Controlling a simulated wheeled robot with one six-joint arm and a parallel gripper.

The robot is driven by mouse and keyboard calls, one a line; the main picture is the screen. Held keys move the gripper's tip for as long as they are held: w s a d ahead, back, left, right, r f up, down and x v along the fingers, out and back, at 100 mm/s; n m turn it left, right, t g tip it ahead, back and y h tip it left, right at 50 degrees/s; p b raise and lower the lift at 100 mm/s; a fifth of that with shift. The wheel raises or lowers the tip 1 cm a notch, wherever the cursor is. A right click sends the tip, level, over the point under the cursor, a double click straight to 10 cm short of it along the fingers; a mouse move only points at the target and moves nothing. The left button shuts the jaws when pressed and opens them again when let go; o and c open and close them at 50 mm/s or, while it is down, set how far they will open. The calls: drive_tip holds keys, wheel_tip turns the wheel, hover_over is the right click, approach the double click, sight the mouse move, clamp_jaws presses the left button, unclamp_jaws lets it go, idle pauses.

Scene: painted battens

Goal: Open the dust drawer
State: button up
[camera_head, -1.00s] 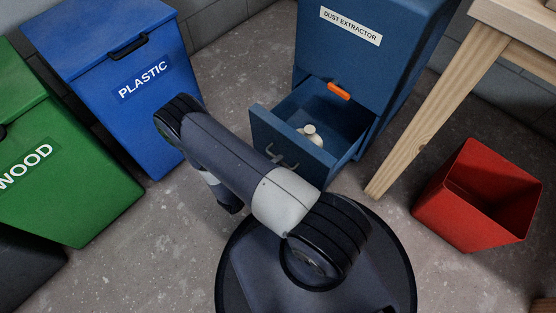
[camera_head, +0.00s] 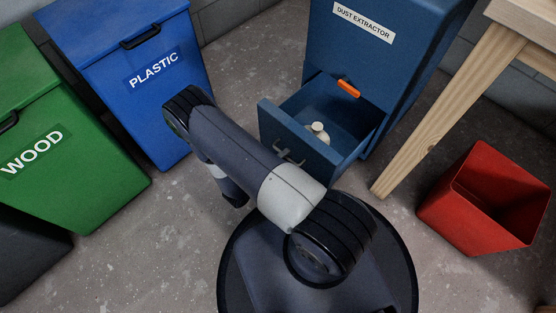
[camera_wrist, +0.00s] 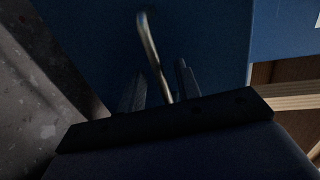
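The dust extractor (camera_head: 400,60) is a blue cabinet with a white label. Its dust drawer (camera_head: 300,140) stands pulled out from the lower front. A bent metal handle (camera_head: 290,158) is on the drawer front, and it also shows in the wrist view (camera_wrist: 151,42). In the wrist view, my gripper (camera_wrist: 160,85) has its two fingers apart, one on each side of the handle, with gaps visible between. In the head view my arm hides the gripper. A small cream bottle-like object (camera_head: 318,133) is inside the drawer.
An orange catch (camera_head: 348,88) is on the cabinet above the drawer. The blue PLASTIC bin (camera_head: 150,100) and green WOOD bin (camera_head: 90,170) stand left. A wooden table leg (camera_head: 440,110) and an open red bin (camera_head: 470,225) are at the right. Bare floor lies between.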

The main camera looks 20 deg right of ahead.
drive_tip(key=p+v, duration=0.2)
drive_tip(key=v, duration=0.8)
drive_tip(key=shift+s+a, duration=0.2)
drive_tip(key=shift+a, duration=0.1)
drive_tip(key=b+x, duration=0.2)
drive_tip(key=x, duration=0.8)
drive_tip(key=shift+w+d, duration=0.2)
drive_tip(key=shift+d, duration=0.15)
drive_tip(key=shift+r, duration=0.1)
idle(0.3)
